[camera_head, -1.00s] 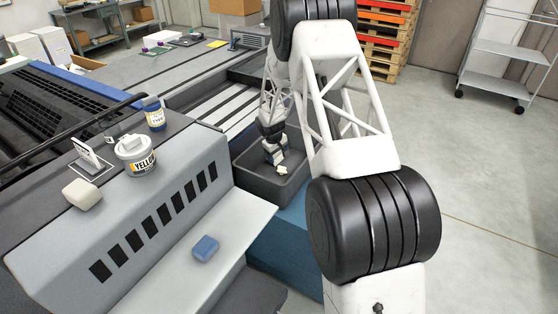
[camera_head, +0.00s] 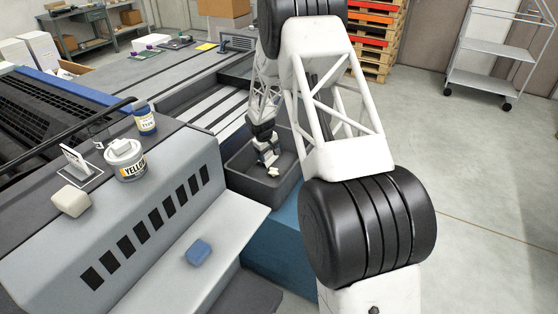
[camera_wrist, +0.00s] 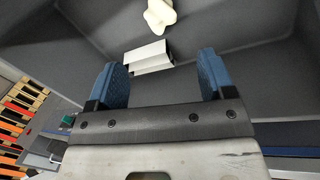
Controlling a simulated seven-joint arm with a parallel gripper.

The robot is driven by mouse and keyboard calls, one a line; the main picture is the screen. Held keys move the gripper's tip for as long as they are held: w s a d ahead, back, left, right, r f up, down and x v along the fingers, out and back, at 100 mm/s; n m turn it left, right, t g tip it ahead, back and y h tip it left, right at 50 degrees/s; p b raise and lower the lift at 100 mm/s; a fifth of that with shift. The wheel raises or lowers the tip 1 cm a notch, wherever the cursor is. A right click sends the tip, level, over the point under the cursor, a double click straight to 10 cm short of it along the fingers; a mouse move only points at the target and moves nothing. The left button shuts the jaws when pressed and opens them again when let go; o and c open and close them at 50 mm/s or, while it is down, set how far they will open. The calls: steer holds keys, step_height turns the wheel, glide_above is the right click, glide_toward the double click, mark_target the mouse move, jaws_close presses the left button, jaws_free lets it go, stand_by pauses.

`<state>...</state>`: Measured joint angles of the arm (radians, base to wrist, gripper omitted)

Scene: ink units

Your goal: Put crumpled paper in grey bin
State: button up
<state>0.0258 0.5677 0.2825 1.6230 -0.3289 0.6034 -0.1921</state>
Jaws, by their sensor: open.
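The grey bin (camera_head: 236,185) is a dark open box beside the machine, and its inside fills much of the wrist view (camera_wrist: 240,25). My gripper (camera_wrist: 164,72) is inside or just above it, with two blue fingers apart and nothing between them. A cream crumpled lump (camera_wrist: 160,14), which looks like the crumpled paper, lies in the bin beyond the fingertips. It also shows in the head view (camera_head: 273,172) just below my gripper (camera_head: 266,156). A white block-like piece (camera_wrist: 148,57) lies between the lump and the fingers in the wrist view. The lump appears apart from both fingers.
The grey machine ledge at the left holds a yellow-ink tin (camera_head: 125,166), a blue-labelled jar (camera_head: 145,120), a cream block (camera_head: 71,201) and a small sign (camera_head: 76,160). A blue block (camera_head: 198,252) lies on the lower shelf. The bin walls surround my gripper.

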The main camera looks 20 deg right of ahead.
steer(key=s+a+r+m, duration=0.1)
steer(key=s+r, duration=1.2)
steer(key=r, duration=0.2)
steer(key=s+a+r+m, duration=0.1)
steer(key=s+r+m, duration=0.1)
steer(key=s+r, duration=1.25)
steer(key=s+a+r, duration=0.1)
steer(key=s+r, duration=0.1)
steer(key=s, duration=0.9)
steer(key=s+a+r+m+t+y, duration=0.1)
steer(key=s+r, duration=0.2)
steer(key=s, duration=0.8)
steer(key=s+a+r+m+y, duration=0.1)
steer(key=s+r, duration=0.2)
steer(key=s, duration=0.8)
steer(key=shift+s+t, duration=0.3)
steer(key=shift+s, duration=0.1)
